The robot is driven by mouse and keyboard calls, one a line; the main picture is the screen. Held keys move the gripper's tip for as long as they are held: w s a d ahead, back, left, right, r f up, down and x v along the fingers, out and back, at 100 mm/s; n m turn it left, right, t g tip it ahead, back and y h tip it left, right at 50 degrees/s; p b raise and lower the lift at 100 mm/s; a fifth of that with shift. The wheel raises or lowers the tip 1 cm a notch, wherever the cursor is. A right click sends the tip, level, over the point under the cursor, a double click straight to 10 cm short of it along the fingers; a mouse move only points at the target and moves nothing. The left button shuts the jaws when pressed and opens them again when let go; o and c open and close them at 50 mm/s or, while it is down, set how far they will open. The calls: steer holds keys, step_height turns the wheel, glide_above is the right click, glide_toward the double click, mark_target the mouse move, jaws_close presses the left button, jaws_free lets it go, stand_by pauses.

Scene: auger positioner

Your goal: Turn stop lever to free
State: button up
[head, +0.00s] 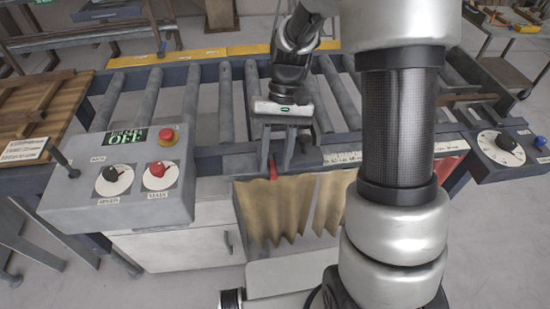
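My gripper (278,168) points down at the front rail of the roller conveyor, in the middle of the head view. Its two fingers stand apart, so it looks open. A small red handle (272,168), which looks like the stop lever, shows at the lower end of the left finger, between the fingers. The finger and the gripper body hide its upper part and pivot. I cannot tell whether a finger touches it, nor which setting it is at.
A grey control box (72,206) with a red button (168,137) and two knobs stands at left. Another dial box (490,158) is at right. The roller conveyor (155,95) runs behind. Tan curtain strips (270,208) hang below the rail. My arm hides the right middle.

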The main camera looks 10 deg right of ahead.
steer(key=v, duration=1.7)
steer(key=shift+r+p, duration=0.15)
steer(key=shift+p, duration=0.2)
steer(key=shift+w, duration=0.15)
